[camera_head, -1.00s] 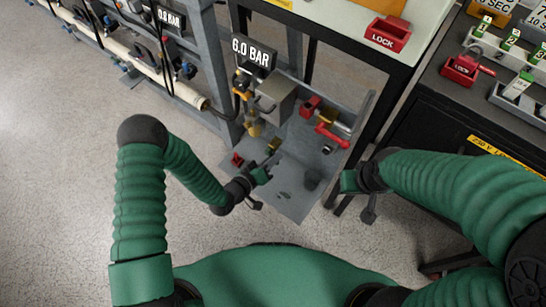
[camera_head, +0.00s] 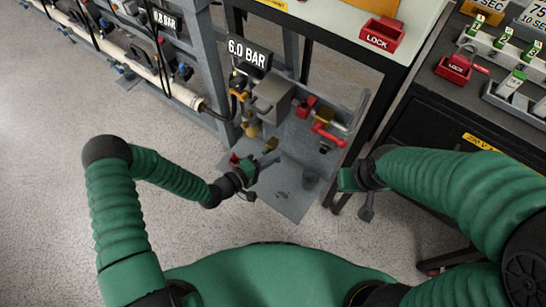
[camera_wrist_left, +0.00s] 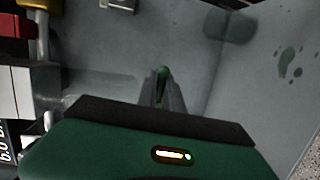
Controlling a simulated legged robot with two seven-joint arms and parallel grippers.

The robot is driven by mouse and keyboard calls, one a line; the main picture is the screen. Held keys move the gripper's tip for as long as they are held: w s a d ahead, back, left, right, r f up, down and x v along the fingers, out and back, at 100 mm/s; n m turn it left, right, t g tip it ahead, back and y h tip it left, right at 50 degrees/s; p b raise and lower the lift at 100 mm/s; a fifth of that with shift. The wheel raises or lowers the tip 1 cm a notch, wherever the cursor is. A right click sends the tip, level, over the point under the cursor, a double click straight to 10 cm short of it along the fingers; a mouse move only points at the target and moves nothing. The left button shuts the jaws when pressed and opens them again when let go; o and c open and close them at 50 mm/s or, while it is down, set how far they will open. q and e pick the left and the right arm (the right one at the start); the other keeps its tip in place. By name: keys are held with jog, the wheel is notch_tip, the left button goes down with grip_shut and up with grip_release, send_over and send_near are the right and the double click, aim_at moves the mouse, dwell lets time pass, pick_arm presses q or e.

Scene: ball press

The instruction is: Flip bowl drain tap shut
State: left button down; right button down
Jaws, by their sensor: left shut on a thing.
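My left gripper (camera_head: 270,160) is low in the panel bay, beneath the filter bowl (camera_head: 252,130). In the left wrist view its two grey fingers (camera_wrist_left: 165,90) are close together, with a small green piece (camera_wrist_left: 163,72) between their tips. It is shut on this piece; I cannot tell for sure whether it is the drain tap. The tap itself is not clear in the head view.
The 6.0 BAR sign (camera_head: 249,54) stands above the bowl. A red-handled valve (camera_head: 328,134) is on the right of the bay. A small red part (camera_head: 233,158) is beside my left gripper. The grey tray (camera_head: 285,198) has open room and wet-looking marks.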

pick_arm(q)
jog(key=shift+n, duration=0.4)
jog(key=shift+f, duration=0.1)
jog(key=c, duration=1.5)
grip_release()
jog(key=shift+c, duration=0.2)
jog(key=shift+o, duration=0.3)
jog(key=p+v, duration=0.4)
jog(key=v, duration=1.3)
jog(key=shift+a+f, duration=0.15)
jog(key=shift+w, duration=0.25)
